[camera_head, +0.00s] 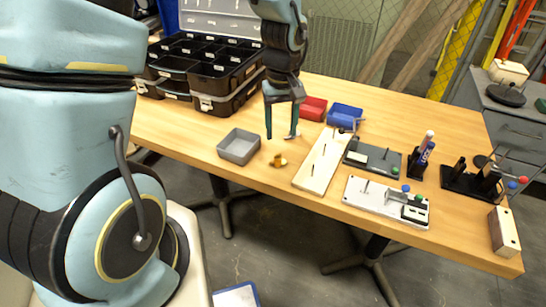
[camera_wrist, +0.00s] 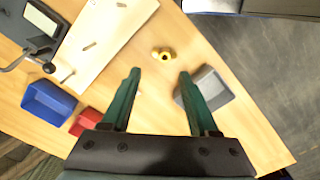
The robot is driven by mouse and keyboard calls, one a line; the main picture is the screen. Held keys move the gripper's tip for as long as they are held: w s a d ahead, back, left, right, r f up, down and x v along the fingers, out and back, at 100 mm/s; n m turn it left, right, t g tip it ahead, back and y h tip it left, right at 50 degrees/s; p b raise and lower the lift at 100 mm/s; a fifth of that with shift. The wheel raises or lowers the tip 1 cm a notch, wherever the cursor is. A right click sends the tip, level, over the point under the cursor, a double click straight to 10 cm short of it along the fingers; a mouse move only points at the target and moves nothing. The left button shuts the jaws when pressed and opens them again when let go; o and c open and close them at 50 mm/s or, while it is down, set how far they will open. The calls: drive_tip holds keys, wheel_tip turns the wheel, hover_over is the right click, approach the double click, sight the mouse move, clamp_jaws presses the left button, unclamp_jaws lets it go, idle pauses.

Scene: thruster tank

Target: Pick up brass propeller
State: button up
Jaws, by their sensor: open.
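The brass propeller (camera_head: 278,160) is a small gold piece lying on the wooden table, between the grey tray and the pegged wooden board. It also shows in the wrist view (camera_wrist: 163,54), just beyond and between my two fingers. My gripper (camera_head: 281,137) hangs above the table in the head view, pointing down. In the wrist view my gripper (camera_wrist: 160,73) has its green fingers well apart with nothing between them. It is apart from the propeller.
A grey tray (camera_head: 232,158) stands left of the propeller. A light wooden board (camera_head: 309,179) with upright pegs lies to the right. Red (camera_head: 317,101) and blue (camera_head: 335,109) bins stand behind. A black compartment case (camera_head: 243,97) fills the back left. Fixtures with knobs occupy the right side.

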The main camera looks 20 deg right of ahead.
sight(278, 161)
wheel_tip(278, 161, down, 3)
drive_tip(key=shift+r, duration=0.1)
drive_tip(key=shift+a+f+p, duration=0.2)
drive_tip(key=shift+f+p, duration=0.25)
drive_tip(key=shift+f, duration=0.9)
drive_tip(key=shift+a+f+p, duration=0.2)
drive_tip(key=shift+f+p, duration=0.2)
drive_tip(key=shift+f, duration=0.9)
clamp_jaws()
